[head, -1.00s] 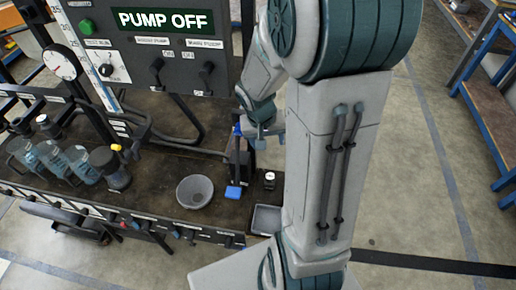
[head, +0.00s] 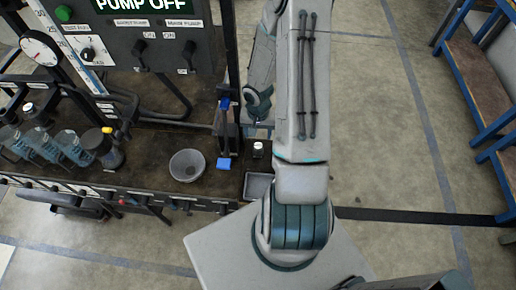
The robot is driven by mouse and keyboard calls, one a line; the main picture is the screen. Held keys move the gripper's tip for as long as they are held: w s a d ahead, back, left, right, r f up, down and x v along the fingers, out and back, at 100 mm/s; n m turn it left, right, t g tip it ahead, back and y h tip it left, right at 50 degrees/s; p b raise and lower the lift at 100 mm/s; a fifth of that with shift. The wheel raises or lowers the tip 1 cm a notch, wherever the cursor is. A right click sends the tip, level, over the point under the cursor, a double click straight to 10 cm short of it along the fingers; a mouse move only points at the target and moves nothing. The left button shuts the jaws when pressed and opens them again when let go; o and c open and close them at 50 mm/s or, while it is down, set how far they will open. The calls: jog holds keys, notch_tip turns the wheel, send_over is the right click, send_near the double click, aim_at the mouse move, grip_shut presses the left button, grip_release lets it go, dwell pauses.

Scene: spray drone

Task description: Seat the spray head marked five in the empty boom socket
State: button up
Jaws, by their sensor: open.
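A small dark cylinder with a pale top (head: 258,150) stands on the bench's right end, just behind a grey tray; I cannot read a mark on it or tell whether it is the spray head marked five. A dark rail (head: 150,197) with small coloured parts runs along the bench's front edge; I cannot make out an empty socket. My gripper (head: 262,123) is small and partly hidden at the wrist's end, above the bench's right end. It is open, and I see nothing in it.
The grey tray (head: 258,187) is at the right corner. A control panel (head: 150,40) rises behind.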

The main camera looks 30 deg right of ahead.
aim_at(258, 146)
jog(key=shift+f, duration=0.15)
notch_tip(258, 146, down, 9)
jog(key=b, duration=0.8)
dwell(1.3)
grip_shut()
jog(key=shift+r+p, duration=2.1)
jog(key=shift+r, duration=1.05)
